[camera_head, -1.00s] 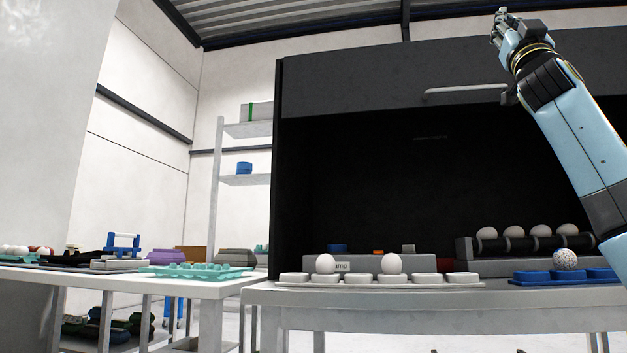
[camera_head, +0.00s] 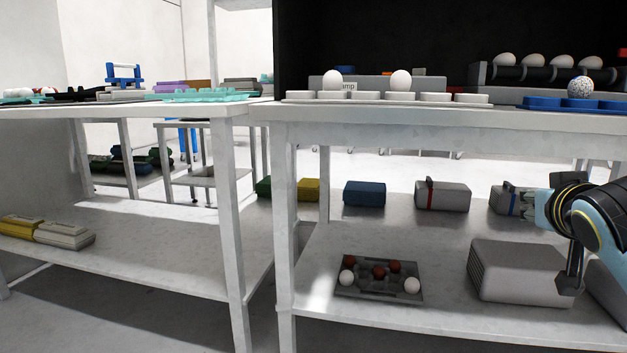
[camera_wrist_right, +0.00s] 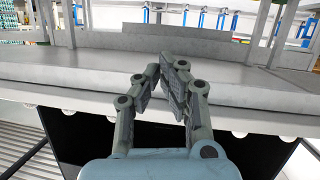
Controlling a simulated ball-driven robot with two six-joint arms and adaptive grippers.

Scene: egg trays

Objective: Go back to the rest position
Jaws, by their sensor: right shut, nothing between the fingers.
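My right gripper (camera_head: 535,208) is at the right edge of the head view, below the level of the tabletop and in front of the lower shelf. Its jaws are partly hidden by my wrist there. In the right wrist view the two fingers of my right gripper (camera_wrist_right: 168,66) are closed together with nothing between them. My left gripper is not in view. On the table (camera_head: 400,115) a white tray (camera_head: 437,98) holds two white eggs. A blue tray (camera_head: 540,102) to its right holds one speckled egg.
A dark tray (camera_head: 352,270) with white and brown eggs lies on the lower shelf (camera_head: 450,314). A large grey box (camera_head: 515,272) stands right of it, close to my right arm in the picture. A rack of white eggs (camera_head: 480,74) stands behind the blue tray.

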